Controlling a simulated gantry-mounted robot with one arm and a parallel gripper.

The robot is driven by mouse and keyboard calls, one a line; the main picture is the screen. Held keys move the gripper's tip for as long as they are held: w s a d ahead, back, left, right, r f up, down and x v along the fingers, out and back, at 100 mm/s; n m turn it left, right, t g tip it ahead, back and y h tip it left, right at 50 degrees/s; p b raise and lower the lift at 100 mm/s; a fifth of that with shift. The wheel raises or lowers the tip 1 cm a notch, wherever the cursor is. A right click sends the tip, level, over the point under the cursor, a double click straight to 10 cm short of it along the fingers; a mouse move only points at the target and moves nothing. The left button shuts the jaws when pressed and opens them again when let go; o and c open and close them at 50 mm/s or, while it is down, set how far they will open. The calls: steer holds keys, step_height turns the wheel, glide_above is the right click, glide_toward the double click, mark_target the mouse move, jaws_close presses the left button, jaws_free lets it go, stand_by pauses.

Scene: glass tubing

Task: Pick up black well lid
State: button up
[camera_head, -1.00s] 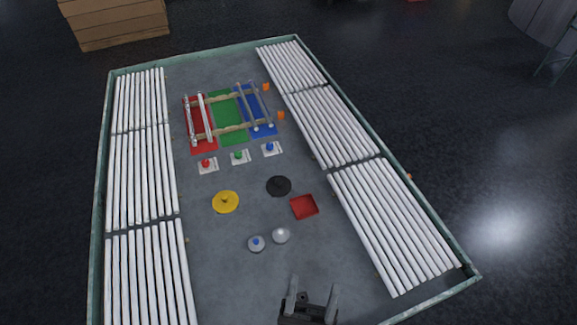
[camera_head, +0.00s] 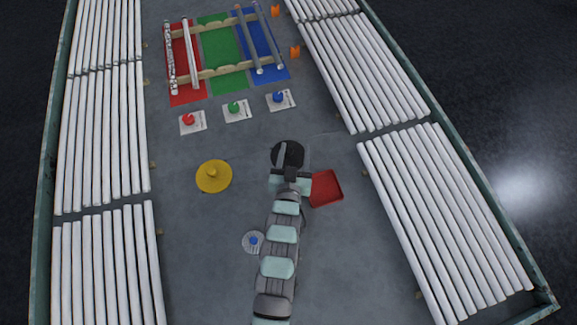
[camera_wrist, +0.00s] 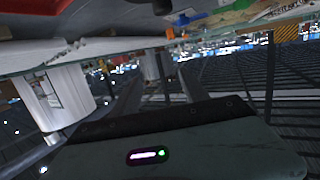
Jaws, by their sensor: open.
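The black well lid (camera_head: 291,146) is a round dark disc lying on the grey tabletop, right of the yellow lid (camera_head: 214,176). My gripper (camera_head: 287,158) is over the near part of the black lid in the head view and partly covers it. Its jaws are open, with nothing seen held between them. Whether the fingers touch the lid or hover above it cannot be told. The wrist view shows my gripper's body at the bottom. A dark shape sits at its top edge, too cut off to identify.
A red tray (camera_head: 327,188) lies close to the right of my gripper. A small white disc with a blue knob (camera_head: 253,241) is left of my arm. Red, green and blue buttons and a tube rack (camera_head: 209,71) stand beyond. White tubes (camera_head: 445,210) line both sides.

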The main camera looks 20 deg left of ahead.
mark_target(289, 147)
steer(key=f, duration=0.2)
steer(key=s+a+f+g+b, duration=0.1)
steer(key=f, duration=0.2)
steer(key=f+g+b, duration=0.1)
steer(key=f, duration=0.1)
steer(key=shift+s+a+f, duration=0.25)
steer(key=shift+a+f, duration=0.1)
steer(key=shift+a, duration=0.05)
steer(key=shift+w+f+g, duration=0.1)
steer(key=shift+f+g, duration=0.1)
steer(key=shift+g, duration=0.1)
steer(key=x, duration=1)
steer(key=shift+w+a+r+b, duration=0.15)
steer(key=shift+w+r+b, duration=0.05)
steer(key=shift+w+b, duration=0.1)
jaws_close()
